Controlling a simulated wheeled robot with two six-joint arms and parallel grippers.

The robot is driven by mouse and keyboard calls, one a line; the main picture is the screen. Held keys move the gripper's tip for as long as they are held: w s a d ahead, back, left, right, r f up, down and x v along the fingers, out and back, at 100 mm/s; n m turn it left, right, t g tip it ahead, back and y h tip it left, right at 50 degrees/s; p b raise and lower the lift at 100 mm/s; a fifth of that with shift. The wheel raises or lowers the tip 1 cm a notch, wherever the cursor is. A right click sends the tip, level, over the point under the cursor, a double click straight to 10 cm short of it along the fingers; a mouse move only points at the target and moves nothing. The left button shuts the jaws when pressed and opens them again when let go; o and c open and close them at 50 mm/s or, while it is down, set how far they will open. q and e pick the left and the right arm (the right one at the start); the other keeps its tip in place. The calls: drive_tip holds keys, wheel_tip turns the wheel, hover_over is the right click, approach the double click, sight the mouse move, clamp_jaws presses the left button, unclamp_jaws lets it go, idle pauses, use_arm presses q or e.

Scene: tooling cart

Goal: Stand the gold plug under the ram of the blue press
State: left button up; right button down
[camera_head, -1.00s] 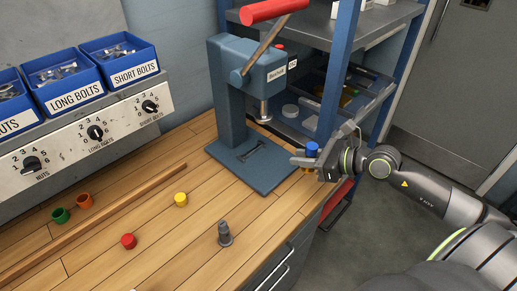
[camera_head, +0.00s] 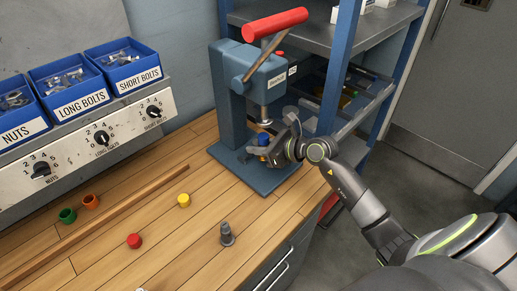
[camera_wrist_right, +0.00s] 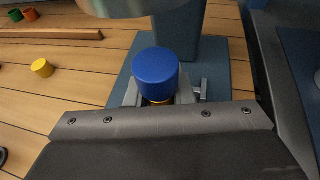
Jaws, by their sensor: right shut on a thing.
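The blue press (camera_head: 228,110) stands at the back of the wooden bench, with its silver ram (camera_head: 265,112) above a flat base plate (camera_head: 262,187). My right gripper (camera_head: 262,151) is shut on the gold plug (camera_head: 262,156), which has a blue top (camera_head: 263,138) and is upright. The plug is over the base plate, close below the ram; the exact alignment and any gap to the plate cannot be told. In the right wrist view the blue top (camera_wrist_right: 156,72) hides most of the gold (camera_wrist_right: 158,102). My left gripper is not in view.
Red (camera_head: 134,241), yellow (camera_head: 184,200), green (camera_head: 67,215) and orange (camera_head: 91,201) caps lie on the bench, with a grey pin (camera_head: 227,234) and a wooden strip (camera_head: 110,222). A blue shelf post (camera_head: 335,65) stands right of the press.

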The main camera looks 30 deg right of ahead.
drive_tip(key=shift+f, duration=0.8)
drive_tip(key=shift+f, duration=0.1)
drive_tip(key=shift+f, duration=0.15)
drive_tip(key=c, duration=1.3)
unclamp_jaws()
drive_tip(key=shift+o, duration=0.2)
